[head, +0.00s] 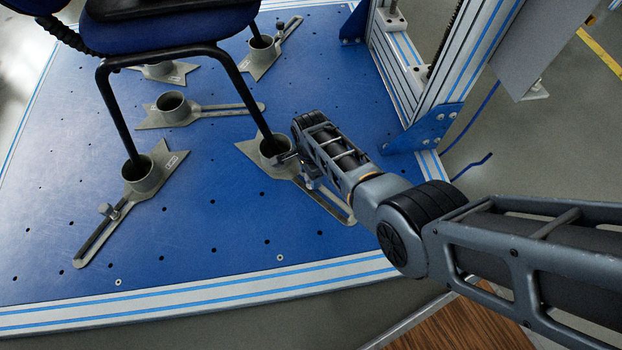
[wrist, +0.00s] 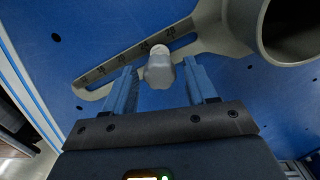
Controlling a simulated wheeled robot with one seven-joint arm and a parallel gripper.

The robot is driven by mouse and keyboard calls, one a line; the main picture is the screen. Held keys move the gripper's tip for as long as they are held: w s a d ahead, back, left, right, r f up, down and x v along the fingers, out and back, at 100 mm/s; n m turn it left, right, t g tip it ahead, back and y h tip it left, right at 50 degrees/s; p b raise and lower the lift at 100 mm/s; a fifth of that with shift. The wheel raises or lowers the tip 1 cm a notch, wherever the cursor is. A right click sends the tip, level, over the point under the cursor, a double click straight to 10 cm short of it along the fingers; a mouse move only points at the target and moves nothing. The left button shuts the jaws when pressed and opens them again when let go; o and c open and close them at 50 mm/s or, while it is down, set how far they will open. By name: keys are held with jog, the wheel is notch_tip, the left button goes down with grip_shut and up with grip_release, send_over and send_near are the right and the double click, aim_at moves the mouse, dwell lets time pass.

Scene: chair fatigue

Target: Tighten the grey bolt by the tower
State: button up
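The grey bolt (wrist: 159,70) has a rounded grey head and a pale top, and sits at the slot of a grey clamp foot (wrist: 217,35) with a number scale. My gripper (wrist: 160,76) is open, with one blue-grey finger on each side of the bolt head. Gaps show between the head and both fingers; I cannot tell how deep the tips reach. In the head view my gripper (head: 304,177) is low over the clamp foot (head: 322,203) nearest the tower (head: 406,88). My arm hides the bolt there.
A chair (head: 165,28) stands with its black legs in clamp cups on the blue plate (head: 215,220). Another clamp foot with a bolt (head: 107,211) is at the left. A blue bracket (head: 428,128) holds the tower base. The plate's front middle is clear.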

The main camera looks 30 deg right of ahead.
jog(key=shift+o, duration=0.3)
jog(key=n, duration=0.3)
jog(key=shift+n, duration=0.4)
jog(key=n, duration=0.4)
jog(key=n, duration=0.4)
dwell(0.4)
